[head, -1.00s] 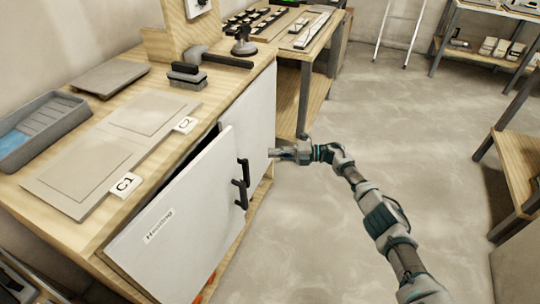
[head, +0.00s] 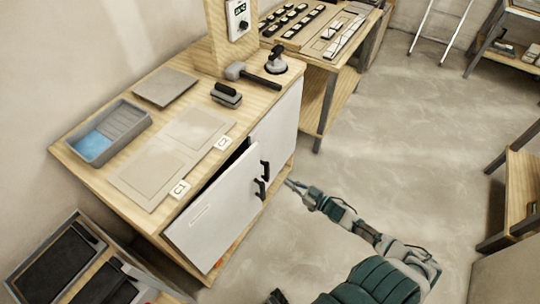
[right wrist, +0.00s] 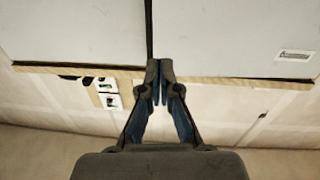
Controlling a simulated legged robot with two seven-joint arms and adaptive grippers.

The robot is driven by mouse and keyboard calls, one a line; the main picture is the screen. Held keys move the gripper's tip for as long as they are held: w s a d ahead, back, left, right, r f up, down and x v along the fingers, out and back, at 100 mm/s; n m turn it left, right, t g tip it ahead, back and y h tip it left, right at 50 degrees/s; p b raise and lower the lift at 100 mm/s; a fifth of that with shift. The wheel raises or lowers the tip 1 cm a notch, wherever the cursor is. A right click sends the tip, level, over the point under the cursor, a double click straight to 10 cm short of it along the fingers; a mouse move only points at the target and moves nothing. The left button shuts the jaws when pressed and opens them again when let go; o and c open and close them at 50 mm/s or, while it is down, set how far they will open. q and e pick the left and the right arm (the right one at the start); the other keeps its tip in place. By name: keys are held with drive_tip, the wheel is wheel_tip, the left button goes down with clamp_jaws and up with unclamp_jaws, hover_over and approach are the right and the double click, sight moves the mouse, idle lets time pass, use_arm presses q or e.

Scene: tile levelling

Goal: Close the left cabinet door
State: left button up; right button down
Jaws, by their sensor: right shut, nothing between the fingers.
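The left cabinet door (head: 215,217), white with a small label, stands ajar, with a dark gap along its top edge. Its black handle (head: 260,189) is at its free edge, close to the handle (head: 265,169) of the right cabinet door (head: 277,130), which looks shut. My right gripper (head: 288,183) is just right of the handles, in front of the cabinet. In the right wrist view its fingertips (right wrist: 160,71) are together and empty, near the dark seam between the doors; contact cannot be told. The labelled door also shows there (right wrist: 235,40). My left gripper is not seen.
The wooden cabinet top (head: 90,178) holds a blue-grey tray (head: 108,135), a mallet (head: 250,75), a suction cup (head: 276,62) and tiles. The floor (head: 400,130) to the right is open.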

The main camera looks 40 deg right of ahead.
drive_tip(key=m+b, duration=0.1)
approach(258, 163)
drive_tip(key=b+x, duration=0.1)
drive_tip(key=x, duration=0.5)
drive_tip(key=shift+w+a+f+b, duration=0.15)
drive_tip(key=shift+w+a+b, duration=0.05)
drive_tip(key=shift+b, duration=0.2)
drive_tip(key=shift+w+a, duration=0.1)
drive_tip(key=shift+w, duration=0.25)
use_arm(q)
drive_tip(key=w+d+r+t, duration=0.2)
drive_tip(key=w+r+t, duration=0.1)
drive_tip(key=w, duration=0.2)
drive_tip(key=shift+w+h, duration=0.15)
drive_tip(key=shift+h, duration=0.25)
